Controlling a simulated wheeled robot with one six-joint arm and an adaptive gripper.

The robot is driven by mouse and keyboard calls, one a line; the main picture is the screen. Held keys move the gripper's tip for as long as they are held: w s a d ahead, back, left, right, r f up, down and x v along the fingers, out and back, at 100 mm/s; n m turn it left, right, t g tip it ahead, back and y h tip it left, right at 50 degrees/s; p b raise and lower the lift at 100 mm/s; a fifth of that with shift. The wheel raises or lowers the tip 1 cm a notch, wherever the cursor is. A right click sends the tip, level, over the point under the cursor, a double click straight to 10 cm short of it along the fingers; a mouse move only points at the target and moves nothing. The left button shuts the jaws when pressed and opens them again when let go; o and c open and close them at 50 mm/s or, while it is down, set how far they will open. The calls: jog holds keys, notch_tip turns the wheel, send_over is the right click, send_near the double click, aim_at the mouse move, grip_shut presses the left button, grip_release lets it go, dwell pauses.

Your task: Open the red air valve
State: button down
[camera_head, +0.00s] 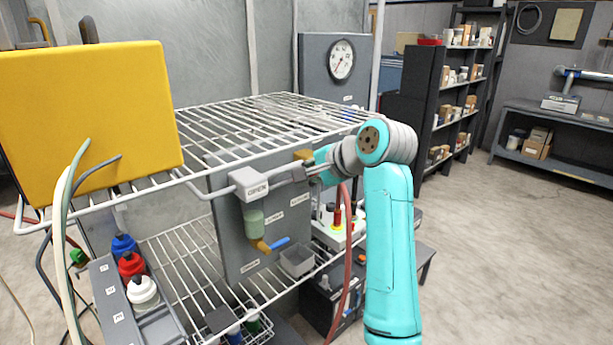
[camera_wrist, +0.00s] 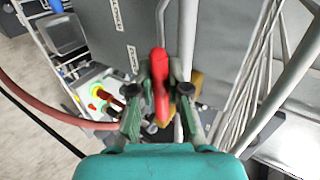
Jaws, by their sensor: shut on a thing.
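The red air valve's handle (camera_wrist: 159,85) shows in the wrist view as a red lever pointing up the picture. My gripper (camera_wrist: 162,78) is shut on it, one dark finger on each side. Part of the brass-coloured valve body (camera_wrist: 194,84) shows beside the right finger. In the head view my gripper (camera_head: 312,170) is at the right side of the grey panel, just below the wire shelf. A brass-coloured part (camera_head: 303,155) shows there, but the red handle is hidden by my gripper and wrist.
A second valve with a blue handle (camera_head: 277,243) sits lower on the grey panel (camera_head: 236,250). A pipe with a grey "OPEN" tag (camera_head: 249,183) runs by the wire shelf (camera_head: 240,125). A red hose (camera_head: 346,250) hangs near my arm. Floor at right is clear.

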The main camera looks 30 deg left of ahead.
jog(key=c, duration=1.1)
grip_release()
jog(key=shift+c, duration=0.2)
jog(key=v, duration=1.2)
jog(key=shift+f, duration=0.1)
